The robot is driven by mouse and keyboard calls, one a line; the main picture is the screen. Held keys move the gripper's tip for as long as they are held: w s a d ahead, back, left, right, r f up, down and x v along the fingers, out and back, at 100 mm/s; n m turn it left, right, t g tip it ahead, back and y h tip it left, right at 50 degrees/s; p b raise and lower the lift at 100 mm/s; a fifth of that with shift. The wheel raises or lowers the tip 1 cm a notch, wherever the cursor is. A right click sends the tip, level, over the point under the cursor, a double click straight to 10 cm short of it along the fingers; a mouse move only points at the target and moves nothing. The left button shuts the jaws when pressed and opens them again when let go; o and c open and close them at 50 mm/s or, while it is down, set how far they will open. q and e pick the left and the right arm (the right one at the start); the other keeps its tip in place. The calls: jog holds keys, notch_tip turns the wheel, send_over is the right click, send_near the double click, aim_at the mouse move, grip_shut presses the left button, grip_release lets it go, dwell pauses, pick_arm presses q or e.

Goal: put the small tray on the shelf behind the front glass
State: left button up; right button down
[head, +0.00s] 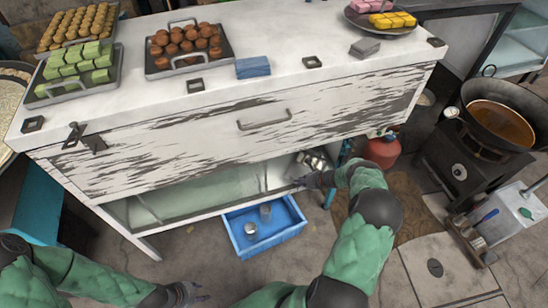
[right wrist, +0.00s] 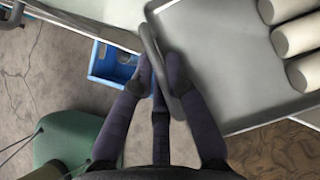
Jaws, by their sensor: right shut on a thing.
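The small grey tray (right wrist: 215,75) carries several white rolls (right wrist: 298,35) and fills the upper right of the right wrist view. My right gripper (right wrist: 163,88) is shut on the tray's raised handle. In the head view the tray (head: 312,160) is small and partly hidden, at the right end of the low shelf (head: 150,212) behind the front glass (head: 215,190). My right gripper (head: 312,180) is at its near side. I cannot tell whether the tray rests on the shelf. My left gripper (head: 197,293) is open and empty, low over the floor.
A blue crate (head: 240,248) with cans stands on the floor below the shelf. A red gas bottle (head: 383,150) and a stove with a wok (head: 500,120) stand at the right. Trays of sweets (head: 150,72) and a blue block (head: 253,67) sit on the counter top.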

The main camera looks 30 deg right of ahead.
jog(key=w+a+b, duration=0.1)
jog(key=w+a, duration=0.1)
jog(key=w, duration=0.2)
jog(key=w+a+b, duration=0.1)
jog(key=w+a, duration=0.1)
jog(key=w, duration=0.2)
jog(key=w+a+b, duration=0.2)
jog(key=w, duration=0.2)
jog(key=shift+w, duration=0.4)
jog(key=shift+w+a+r, duration=0.1)
jog(key=shift+w+a, duration=0.15)
jog(key=shift+w, duration=0.4)
jog(key=shift+w+a+f+b, duration=0.1)
jog(key=shift+w+f+b, duration=0.15)
jog(key=shift+f+b, duration=0.6)
jog(key=shift+w+a+f+b, duration=0.15)
jog(key=shift+f+b, duration=0.35)
jog(key=shift+f, duration=0.5)
jog(key=shift+r, duration=0.1)
jog(key=c, duration=1.2)
grip_release()
jog(key=shift+f, duration=0.2)
jog(key=shift+c, duration=0.2)
